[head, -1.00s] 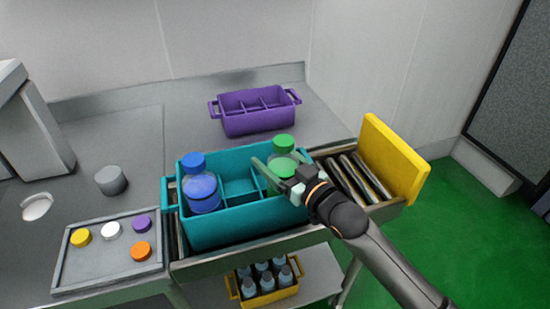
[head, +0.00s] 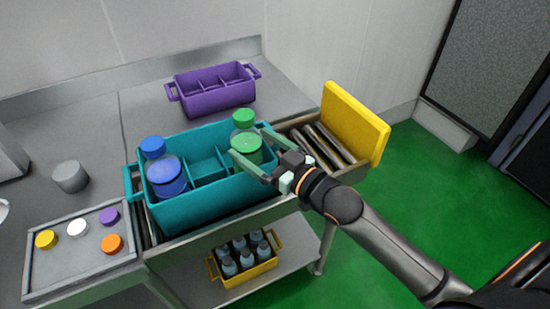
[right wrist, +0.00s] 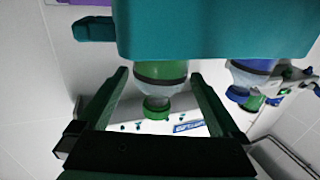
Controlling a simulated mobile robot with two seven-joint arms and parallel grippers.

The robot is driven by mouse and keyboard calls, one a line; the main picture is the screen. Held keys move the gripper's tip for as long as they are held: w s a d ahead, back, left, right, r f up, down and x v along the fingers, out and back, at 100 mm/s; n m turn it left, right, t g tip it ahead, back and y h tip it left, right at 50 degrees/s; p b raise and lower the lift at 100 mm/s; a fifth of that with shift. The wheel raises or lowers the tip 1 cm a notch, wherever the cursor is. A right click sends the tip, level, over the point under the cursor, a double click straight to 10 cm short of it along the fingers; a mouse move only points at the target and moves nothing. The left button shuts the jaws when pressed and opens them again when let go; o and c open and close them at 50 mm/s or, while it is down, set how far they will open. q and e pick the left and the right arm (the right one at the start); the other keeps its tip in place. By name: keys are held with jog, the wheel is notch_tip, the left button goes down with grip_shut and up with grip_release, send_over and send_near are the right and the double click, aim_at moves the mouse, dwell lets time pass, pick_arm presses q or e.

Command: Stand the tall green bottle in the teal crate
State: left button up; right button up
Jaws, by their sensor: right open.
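The green bottle (head: 246,146), with a green cap, clear neck and green body, stands upright in the right-end compartment of the teal crate (head: 214,208). My right gripper (head: 249,142) is open, its fingers on either side of the bottle's upper part. In the right wrist view, which is upside down, the green bottle (right wrist: 158,75) lies between the spread fingers (right wrist: 160,76) with gaps on both sides. The crate wall (right wrist: 210,30) hides the bottle's base. A blue bottle (head: 165,176) stands in the crate's left end. My left gripper is not in view.
A purple crate (head: 212,101) stands behind. A yellow end plate (head: 352,130) closes the roller track (head: 322,145) on the right. A tray (head: 70,275) with several coloured caps is at left, near a grey cylinder (head: 70,176). A yellow crate (head: 245,275) of bottles sits below.

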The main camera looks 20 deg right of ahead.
jog(key=shift+v, duration=3.1)
